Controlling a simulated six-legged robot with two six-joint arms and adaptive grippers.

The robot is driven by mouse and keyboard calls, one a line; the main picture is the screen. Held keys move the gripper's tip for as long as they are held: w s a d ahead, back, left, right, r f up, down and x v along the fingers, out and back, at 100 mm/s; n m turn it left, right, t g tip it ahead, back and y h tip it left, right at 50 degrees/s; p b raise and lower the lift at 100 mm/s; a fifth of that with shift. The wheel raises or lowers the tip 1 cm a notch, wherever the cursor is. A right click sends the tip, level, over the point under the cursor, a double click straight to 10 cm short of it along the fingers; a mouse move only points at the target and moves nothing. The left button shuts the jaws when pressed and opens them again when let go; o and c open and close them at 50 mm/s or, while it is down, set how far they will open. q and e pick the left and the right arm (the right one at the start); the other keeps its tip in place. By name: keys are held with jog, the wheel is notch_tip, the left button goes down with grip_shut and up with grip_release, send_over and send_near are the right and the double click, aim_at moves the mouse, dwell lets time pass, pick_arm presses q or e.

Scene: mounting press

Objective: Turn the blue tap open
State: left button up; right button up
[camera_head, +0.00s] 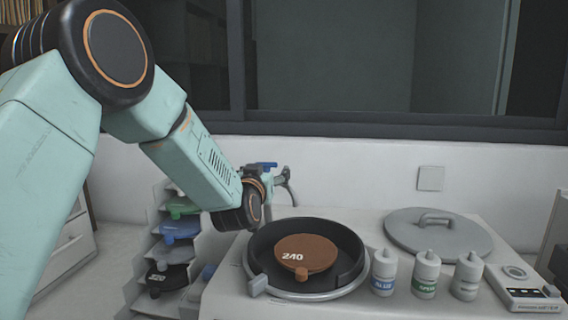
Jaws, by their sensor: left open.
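My left arm reaches in from the left. My left gripper (254,172) is open, at the tap's left side and close to the blue handle. The wrist hides part of the gripper and the tap's base, so I cannot tell if the fingers touch the handle. My right gripper is out of view.
A round black basin (352,259) holds a brown disc marked 240 (306,252). A grey lid (438,235) lies to its right. Several white bottles (384,272) stand in front of the lid, beside a control box (522,287). A rack of coloured discs (180,229) stands left of the bench.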

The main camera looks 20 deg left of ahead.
aim_at(266, 163)
pick_arm(q)
jog(key=shift+a, duration=0.45)
jog(key=p+x, duration=0.1)
jog(key=x, duration=0.5)
jog(key=shift+w+a, duration=0.15)
jog(key=shift+s+a+r, duration=0.15)
jog(key=shift+s+a, duration=0.1)
jog(key=shift+a, duration=0.25)
jog(key=shift+w+d, duration=0.25)
jog(key=shift+w, duration=0.05)
jog(key=shift+w+d, duration=0.2)
jog(key=c, duration=0.3)
jog(key=shift+s+a, duration=0.25)
jog(key=shift+a, duration=0.05)
jog(key=c, duration=0.5)
jog(key=shift+d, duration=0.15)
jog(key=shift+c, duration=1.9)
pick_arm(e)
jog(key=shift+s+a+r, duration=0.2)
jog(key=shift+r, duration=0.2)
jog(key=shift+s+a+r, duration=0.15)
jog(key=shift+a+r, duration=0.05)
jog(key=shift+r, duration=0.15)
